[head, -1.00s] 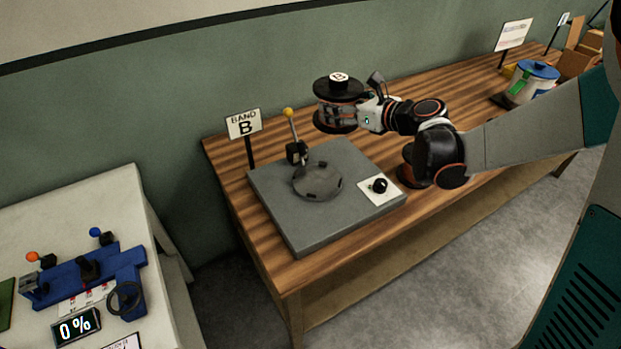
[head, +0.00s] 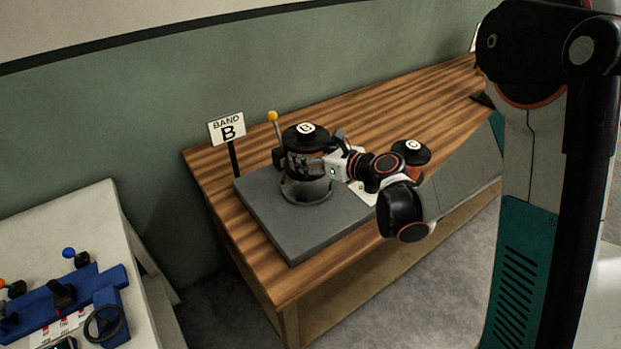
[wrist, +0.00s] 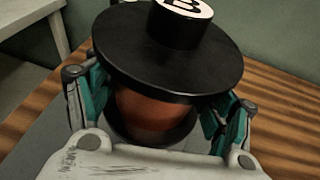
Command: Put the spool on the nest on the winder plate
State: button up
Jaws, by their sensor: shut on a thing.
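The black spool (head: 306,136) has a white "B" label on its top hub and stands upright in my gripper (head: 312,165). My gripper is shut around the spool's middle. In the wrist view the spool (wrist: 170,55) shows a wide black top flange and a copper-brown winding between my fingers (wrist: 160,115). The round grey nest (head: 307,194) on the grey winder plate (head: 290,232) lies just below the spool. The spool and fingers hide part of the nest, and I cannot tell whether spool and nest touch.
A yellow-knobbed lever (head: 273,118) stands close behind the spool. A "BAND B" sign (head: 228,129) stands at the plate's left. Another spool marked "C" (head: 411,151) is behind my arm on the wooden bench (head: 345,115). A blue fixture (head: 62,298) sits on the left table.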

jog(key=shift+f+b, duration=1.1)
jog(key=shift+f, duration=2.1)
jog(key=shift+f, duration=0.1)
jog(key=o, duration=1.8)
